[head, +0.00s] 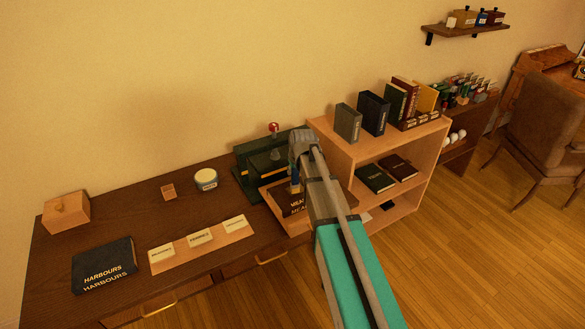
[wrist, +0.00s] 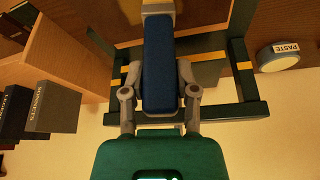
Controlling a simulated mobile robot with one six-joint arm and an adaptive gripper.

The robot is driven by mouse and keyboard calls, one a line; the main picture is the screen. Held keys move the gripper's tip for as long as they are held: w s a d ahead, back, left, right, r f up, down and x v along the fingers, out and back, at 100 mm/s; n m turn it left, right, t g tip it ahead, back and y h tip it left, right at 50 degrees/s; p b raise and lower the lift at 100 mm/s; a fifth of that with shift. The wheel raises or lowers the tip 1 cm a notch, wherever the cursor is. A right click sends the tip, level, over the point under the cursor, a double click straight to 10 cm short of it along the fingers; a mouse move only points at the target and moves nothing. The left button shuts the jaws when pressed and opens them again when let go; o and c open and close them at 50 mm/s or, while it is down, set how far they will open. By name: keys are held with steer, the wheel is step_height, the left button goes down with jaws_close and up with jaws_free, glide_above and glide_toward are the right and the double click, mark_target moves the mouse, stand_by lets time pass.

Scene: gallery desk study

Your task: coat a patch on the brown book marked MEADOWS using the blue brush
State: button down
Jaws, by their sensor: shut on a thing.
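The brown book marked MEADOWS (head: 292,204) lies in a light wooden tray (head: 299,229) beside the green press, partly hidden by my arm in the head view. My gripper (head: 296,176) is over the book, pointing down. The blue brush (head: 295,188) is in it. In the wrist view, my gripper (wrist: 158,92) is shut on the brush's wide blue handle (wrist: 160,65), with one finger on each side. The brush's grey collar shows at the top edge there. Its bristles are out of view, so I cannot tell whether they touch the book.
The green press (head: 250,172) with a red knob stands behind the tray. A paste jar (head: 206,179) is left of it, also in the wrist view (wrist: 279,58). The HARBOURS book (head: 103,266), label cards (head: 200,238) and a wooden box (head: 66,213) lie left. A bookshelf (head: 340,152) stands right.

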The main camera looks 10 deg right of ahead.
steer(key=shift+s+d, duration=0.1)
steer(key=shift+s, duration=0.3)
steer(key=shift+w+d, duration=0.25)
steer(key=shift+d, duration=0.35)
steer(key=shift+w, duration=0.1)
steer(key=w, duration=0.1)
steer(key=w+a, duration=0.1)
steer(key=w, duration=0.1)
steer(key=shift+w+a+f, duration=0.1)
steer(key=shift+w, duration=0.15)
stand_by(0.5)
steer(key=shift+w+d, duration=0.25)
steer(key=shift+d, duration=0.4)
